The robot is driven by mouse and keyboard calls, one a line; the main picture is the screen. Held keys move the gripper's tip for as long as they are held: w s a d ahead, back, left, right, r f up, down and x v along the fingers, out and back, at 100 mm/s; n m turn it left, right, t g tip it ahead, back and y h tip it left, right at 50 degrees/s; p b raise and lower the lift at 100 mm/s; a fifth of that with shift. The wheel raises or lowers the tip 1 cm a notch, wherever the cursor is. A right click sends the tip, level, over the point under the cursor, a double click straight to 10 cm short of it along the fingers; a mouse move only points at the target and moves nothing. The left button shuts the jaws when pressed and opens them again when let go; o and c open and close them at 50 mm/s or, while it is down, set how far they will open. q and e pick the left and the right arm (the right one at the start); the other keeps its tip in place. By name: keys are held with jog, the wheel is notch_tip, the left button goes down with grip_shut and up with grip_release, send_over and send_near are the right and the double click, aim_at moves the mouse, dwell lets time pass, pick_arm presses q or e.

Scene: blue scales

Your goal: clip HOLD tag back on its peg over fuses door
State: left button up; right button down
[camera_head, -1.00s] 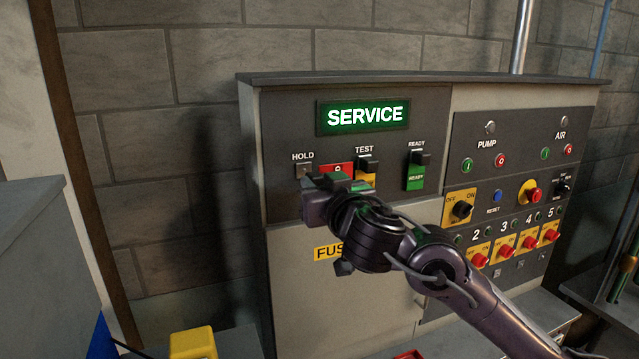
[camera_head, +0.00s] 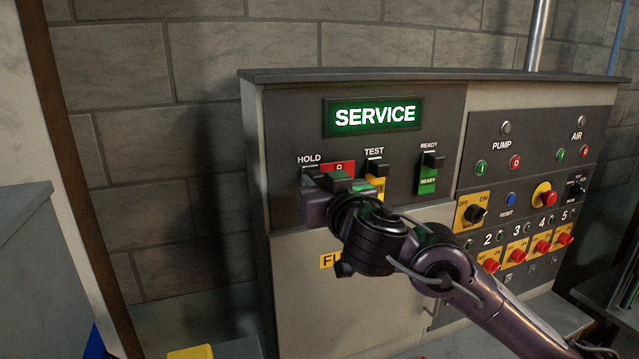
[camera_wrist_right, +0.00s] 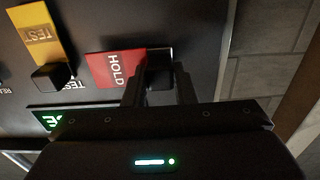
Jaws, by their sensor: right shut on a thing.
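My right gripper (camera_head: 322,182) is at the cabinet's upper left, just under the HOLD label (camera_head: 310,160). It is shut on the black clip end (camera_wrist_right: 160,82) of the red HOLD tag (camera_wrist_right: 113,68). The tag also shows above the gripper in the head view (camera_head: 340,167). It lies sideways, unlike the hanging TEST tag. The gripper hides the HOLD peg in the head view; I cannot tell whether the clip is seated on it. The fuses door (camera_head: 300,300) is below, its yellow label (camera_head: 327,261) partly covered by my arm. My left gripper is out of view.
The yellow TEST tag (camera_wrist_right: 42,35) and green READY tag (camera_head: 428,181) hang from black clips to the right. A lit SERVICE sign (camera_head: 375,116) is above. Switches and red knobs (camera_head: 491,265) fill the right panel. A yellow object (camera_head: 190,353) is at the bottom.

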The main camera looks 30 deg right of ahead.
jog(key=shift+w+d, duration=0.1)
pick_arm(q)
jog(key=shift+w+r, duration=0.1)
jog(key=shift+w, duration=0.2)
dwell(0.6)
pick_arm(e)
jog(key=shift+w+d, duration=0.1)
jog(key=shift+w, duration=0.4)
dwell(0.9)
jog(key=c, duration=1.1)
grip_release()
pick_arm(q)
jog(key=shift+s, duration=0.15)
